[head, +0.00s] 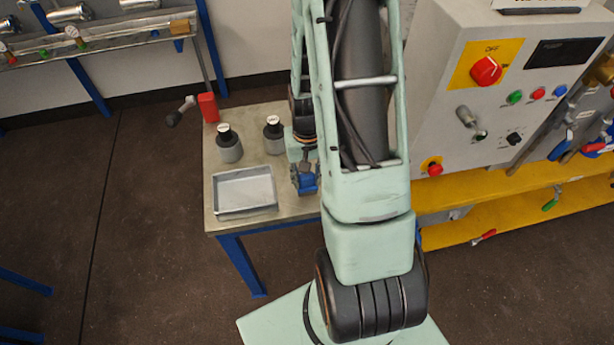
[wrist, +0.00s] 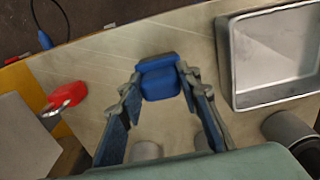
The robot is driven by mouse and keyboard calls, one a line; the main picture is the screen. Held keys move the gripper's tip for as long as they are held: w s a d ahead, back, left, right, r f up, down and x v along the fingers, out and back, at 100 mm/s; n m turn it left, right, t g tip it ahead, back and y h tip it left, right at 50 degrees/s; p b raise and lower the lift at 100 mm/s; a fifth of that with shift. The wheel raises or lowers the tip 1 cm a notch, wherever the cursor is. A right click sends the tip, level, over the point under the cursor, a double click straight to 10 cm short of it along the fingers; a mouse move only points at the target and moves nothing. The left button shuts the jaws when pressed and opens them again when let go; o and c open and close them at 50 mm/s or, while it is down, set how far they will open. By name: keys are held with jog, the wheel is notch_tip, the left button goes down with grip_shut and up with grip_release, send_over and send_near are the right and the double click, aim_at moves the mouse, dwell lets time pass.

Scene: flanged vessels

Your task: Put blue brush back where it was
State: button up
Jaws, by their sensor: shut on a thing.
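The blue brush (wrist: 159,80) shows in the wrist view as a rounded blue block between the two fingertips. My gripper (wrist: 160,74) is shut on it, one finger touching each side. The brush is over or on the bare table top; I cannot tell whether it touches the surface. In the head view my gripper (head: 305,181) is low over the right part of the small table, right of the tray. My arm hides part of that area, and blue brush and blue finger parts are hard to tell apart there.
A grey metal tray (head: 244,211) lies on the table's front left; its wall shows in the wrist view (wrist: 231,75). Two black-necked grey bottles (head: 229,148) (head: 273,138) stand behind it. A red object (head: 208,107) is at the back left corner. A control cabinet (head: 450,105) stands right.

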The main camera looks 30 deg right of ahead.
aim_at(307, 176)
jog(key=shift+f, duration=0.15)
jog(key=o, duration=1)
notch_tip(307, 176, up, 12)
jog(key=shift+r+b, duration=0.2)
jog(key=shift+b, duration=0.1)
